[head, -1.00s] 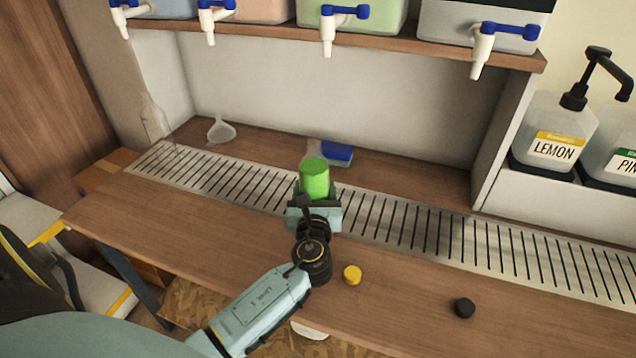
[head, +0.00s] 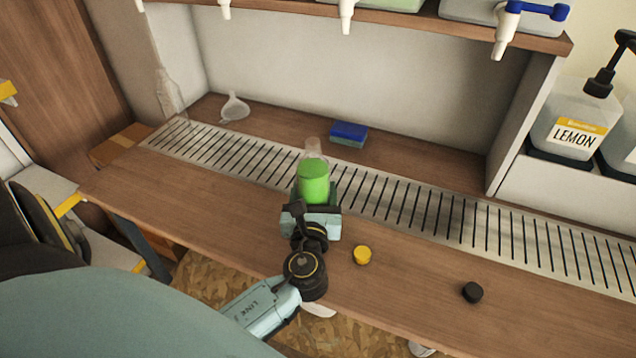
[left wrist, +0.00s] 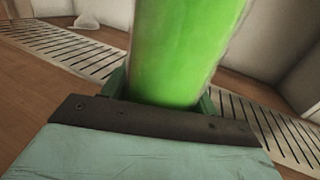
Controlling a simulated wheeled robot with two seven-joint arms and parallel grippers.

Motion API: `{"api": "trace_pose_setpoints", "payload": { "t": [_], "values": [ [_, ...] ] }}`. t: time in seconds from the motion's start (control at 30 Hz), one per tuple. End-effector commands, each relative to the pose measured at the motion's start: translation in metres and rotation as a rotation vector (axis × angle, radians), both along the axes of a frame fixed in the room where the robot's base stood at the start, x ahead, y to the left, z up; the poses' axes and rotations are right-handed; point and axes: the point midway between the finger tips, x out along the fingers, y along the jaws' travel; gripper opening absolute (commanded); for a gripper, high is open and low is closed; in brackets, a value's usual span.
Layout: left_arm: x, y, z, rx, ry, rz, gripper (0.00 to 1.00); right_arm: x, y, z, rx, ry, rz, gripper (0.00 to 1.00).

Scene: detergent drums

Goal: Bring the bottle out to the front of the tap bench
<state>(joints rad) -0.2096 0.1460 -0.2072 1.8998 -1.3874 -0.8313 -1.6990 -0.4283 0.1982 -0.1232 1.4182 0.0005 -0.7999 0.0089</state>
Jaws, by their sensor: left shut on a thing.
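The bottle (head: 314,182) is clear, with bright green liquid in its body and a clear neck at the top. It stands out over the front part of the slotted drip grille on the tap bench (head: 200,210). My left gripper (head: 311,203) is shut on the bottle from the front. In the left wrist view the green bottle (left wrist: 185,50) fills the middle between the fingers, and its base is hidden by the gripper. I cannot tell whether the base touches the bench. My right gripper is not in view.
A yellow cap (head: 362,255) and a black cap (head: 472,292) lie on the front board. Behind the grille are a blue sponge (head: 349,133), a funnel (head: 235,107) and an empty clear bottle (head: 170,92). Taps hang above. The front board left of my arm is clear.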

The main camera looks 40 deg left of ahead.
Motion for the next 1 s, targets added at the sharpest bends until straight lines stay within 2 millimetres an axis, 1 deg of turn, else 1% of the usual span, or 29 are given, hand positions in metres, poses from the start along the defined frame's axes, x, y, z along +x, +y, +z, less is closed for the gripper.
{"api": "trace_pose_setpoints", "payload": {
  "t": [0.1,0.2,0.5,0.6,0.83,1.0],
  "values": [
    [-0.009,-0.002,0.003,0.000,-0.004,0.000,0.15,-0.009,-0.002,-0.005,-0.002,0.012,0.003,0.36],
    [-0.016,-0.004,0.002,0.001,-0.003,0.001,0.15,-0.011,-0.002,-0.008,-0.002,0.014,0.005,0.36],
    [-0.036,-0.008,0.002,0.000,-0.004,0.001,0.15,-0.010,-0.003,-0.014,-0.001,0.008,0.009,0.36],
    [-0.036,-0.008,0.002,0.001,-0.004,0.001,0.15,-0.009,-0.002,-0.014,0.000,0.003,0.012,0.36],
    [-0.036,-0.008,0.001,0.000,-0.006,0.001,0.15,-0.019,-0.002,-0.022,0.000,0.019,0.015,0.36],
    [-0.036,-0.008,0.000,0.000,-0.006,0.001,0.15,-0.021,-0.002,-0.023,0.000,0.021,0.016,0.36]
  ]
}}
